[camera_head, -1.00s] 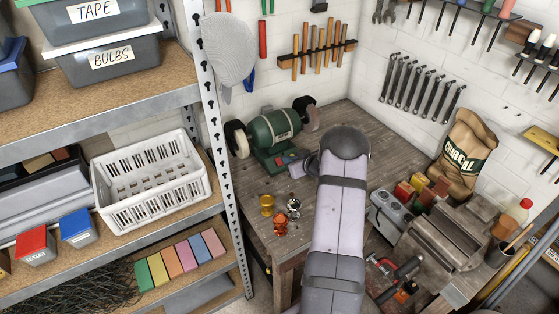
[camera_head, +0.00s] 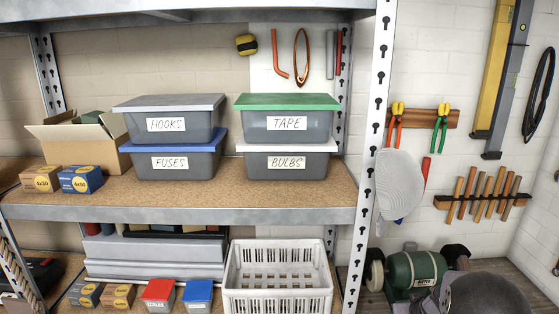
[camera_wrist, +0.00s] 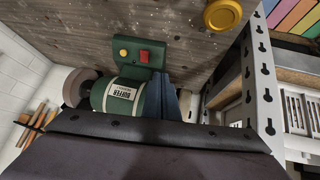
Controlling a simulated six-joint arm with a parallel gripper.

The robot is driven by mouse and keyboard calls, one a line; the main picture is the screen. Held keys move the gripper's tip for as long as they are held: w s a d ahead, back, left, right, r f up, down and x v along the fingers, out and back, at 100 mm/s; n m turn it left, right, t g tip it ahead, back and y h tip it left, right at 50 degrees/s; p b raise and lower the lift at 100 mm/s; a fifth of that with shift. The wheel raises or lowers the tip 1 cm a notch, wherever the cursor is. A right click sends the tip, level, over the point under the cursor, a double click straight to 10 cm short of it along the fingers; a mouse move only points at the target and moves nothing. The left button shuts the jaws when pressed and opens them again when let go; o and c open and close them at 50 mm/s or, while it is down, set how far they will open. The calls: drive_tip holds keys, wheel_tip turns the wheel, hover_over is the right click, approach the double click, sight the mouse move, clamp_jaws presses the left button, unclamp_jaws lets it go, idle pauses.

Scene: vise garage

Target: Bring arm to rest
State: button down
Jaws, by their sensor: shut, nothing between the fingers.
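My gripper (camera_wrist: 167,96) shows in the wrist view as narrow blue-grey fingers, shut and empty, beside the green buffer (camera_wrist: 122,97). The dark housing across the bottom of that view is mine. In the head view a dark rounded joint of my arm (camera_head: 487,294) shows at the lower right corner, in front of the same buffer (camera_head: 413,272). The gripper itself is outside the head view.
A metal shelf post (camera_head: 371,130) stands left of the buffer. The shelf holds labelled bins (camera_head: 290,125) and a white basket (camera_head: 277,280). In the wrist view a yellow round object (camera_wrist: 222,15) lies on the wooden bench (camera_wrist: 165,25), near the shelf post (camera_wrist: 258,80).

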drive_tip(key=s+a+r+g+y, duration=0.1)
drive_tip(key=s+a+g, duration=0.3)
drive_tip(key=s+a, duration=0.7)
drive_tip(key=s+a+n+g+y+b, duration=0.1)
drive_tip(key=s+a+g, duration=0.3)
drive_tip(key=s+a, duration=0.8)
drive_tip(key=s, duration=0.7)
drive_tip(key=shift+r+y, duration=0.3)
drive_tip(key=shift+r, duration=0.1)
